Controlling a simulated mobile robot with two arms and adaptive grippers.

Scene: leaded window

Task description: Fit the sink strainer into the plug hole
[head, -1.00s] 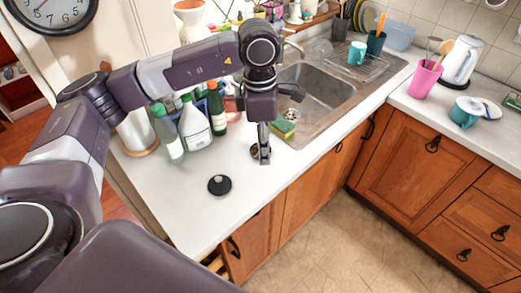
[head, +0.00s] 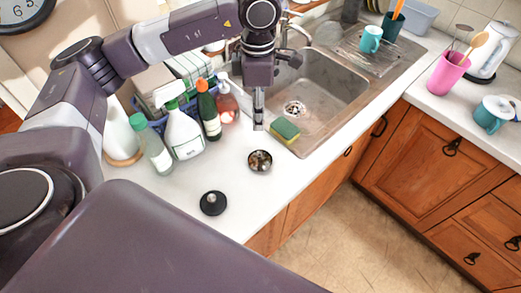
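The sink strainer (head: 260,161), a small round metal piece with a dark middle, lies on the white worktop in front of the sink. The plug hole (head: 294,108) is a bright metal ring in the bottom of the steel sink (head: 325,95); nothing covers it in this view. My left gripper (head: 258,124) points down, beyond the strainer in the picture and apart from it, close to the sink's left rim. Its fingers show as one narrow bar, so their opening is hidden; I see nothing held at the tips. My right gripper is not in view.
A black round stopper with a knob (head: 213,203) lies nearer on the worktop. A green and yellow sponge (head: 285,130) sits at the sink's near-left edge. A spray bottle (head: 184,131) and other bottles stand left of the gripper. The tap (head: 300,30) rises behind the sink.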

